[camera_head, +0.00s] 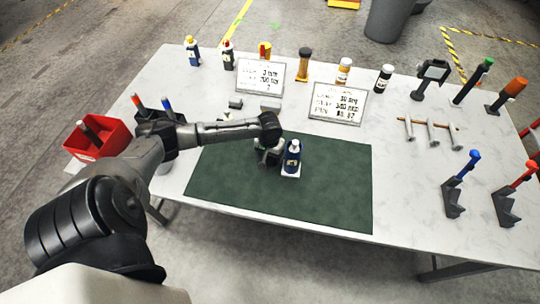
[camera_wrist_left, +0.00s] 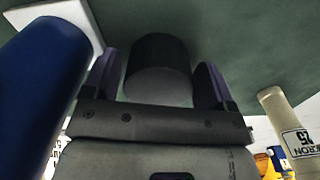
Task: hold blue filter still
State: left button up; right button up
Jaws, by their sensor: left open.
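The blue filter (camera_head: 292,152) is a blue cylinder with a pale label, standing upright on a small white pad (camera_head: 291,173) on the dark green mat (camera_head: 335,185). My left gripper (camera_head: 267,157) is low over the mat, just left of the filter. In the left wrist view the blue filter (camera_wrist_left: 42,85) is large at the left, outside the fingers. My left gripper (camera_wrist_left: 157,88) is open there, with a dark cylinder (camera_wrist_left: 158,62) showing between its fingers; I cannot tell whether they touch it. My right gripper is out of view.
Two printed signs (camera_head: 260,76) (camera_head: 337,103) stand behind the mat. Several bottles (camera_head: 344,72) line the back edge. A red bin (camera_head: 98,139) is at the left. Clamps (camera_head: 457,185) and a rack (camera_head: 430,132) stand at the right. The mat right of the filter is clear.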

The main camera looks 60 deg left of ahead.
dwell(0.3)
pick_arm(q)
jog(key=c, duration=0.7)
jog(key=shift+r+p, duration=0.75)
jog(key=shift+r, duration=4.2)
